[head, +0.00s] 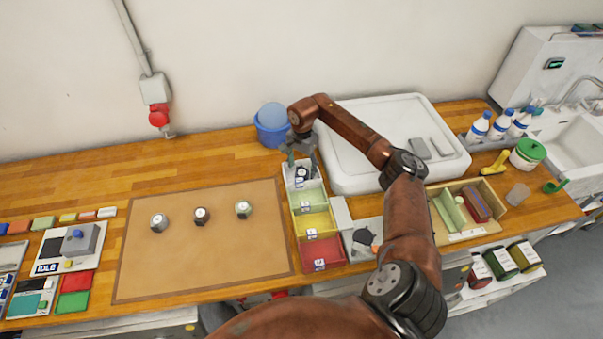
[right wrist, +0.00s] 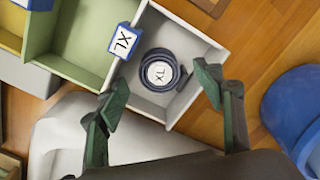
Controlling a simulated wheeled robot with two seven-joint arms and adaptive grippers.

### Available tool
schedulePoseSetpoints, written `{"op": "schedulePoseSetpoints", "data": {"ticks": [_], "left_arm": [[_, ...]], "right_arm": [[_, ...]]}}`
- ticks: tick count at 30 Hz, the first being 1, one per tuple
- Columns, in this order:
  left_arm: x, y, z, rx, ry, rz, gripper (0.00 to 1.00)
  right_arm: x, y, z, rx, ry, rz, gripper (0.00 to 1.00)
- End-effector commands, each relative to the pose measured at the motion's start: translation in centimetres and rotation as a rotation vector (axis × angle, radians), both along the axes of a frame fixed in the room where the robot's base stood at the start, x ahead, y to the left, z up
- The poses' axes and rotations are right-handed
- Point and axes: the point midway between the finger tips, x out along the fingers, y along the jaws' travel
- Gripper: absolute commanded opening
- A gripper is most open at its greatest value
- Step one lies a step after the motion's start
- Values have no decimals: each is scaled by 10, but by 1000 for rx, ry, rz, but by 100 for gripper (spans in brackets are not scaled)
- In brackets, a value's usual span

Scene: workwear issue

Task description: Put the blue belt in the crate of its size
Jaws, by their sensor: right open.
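The blue belt (right wrist: 159,74) is a dark navy coil with a round white XL label. It lies flat in the light grey crate (right wrist: 184,22), the farthest of a row of crates; the crate's blue-framed tag (right wrist: 125,40) also reads XL. In the head view this crate (head: 289,170) stands at the back of the row, with the belt (head: 302,174) a dark spot inside. My right gripper (head: 302,152) is above the crate. In the right wrist view its fingers (right wrist: 162,84) are apart on either side of the belt, not visibly touching it. My left gripper is out of view.
Green (head: 312,195), yellow (head: 318,221) and red (head: 325,250) crates continue the row toward me. Three other coiled belts (head: 201,216) lie on the brown mat (head: 150,280). A blue bucket (head: 271,127) stands behind, and a white basin (head: 350,180) is to the right.

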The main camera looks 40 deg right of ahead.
Motion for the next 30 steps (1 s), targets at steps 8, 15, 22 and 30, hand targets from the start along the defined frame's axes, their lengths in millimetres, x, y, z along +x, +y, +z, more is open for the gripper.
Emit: {"op": "schedulePoseSetpoints", "data": {"ticks": [8,15,22,30], "left_arm": [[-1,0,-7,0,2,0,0],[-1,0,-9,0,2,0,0],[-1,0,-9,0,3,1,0],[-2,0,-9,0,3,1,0]], "right_arm": [[1,-1,59,-2,-3,0,61],[0,0,85,-1,0,-1,61],[0,0,89,0,1,-1,61],[0,0,89,0,0,-1,61]]}}
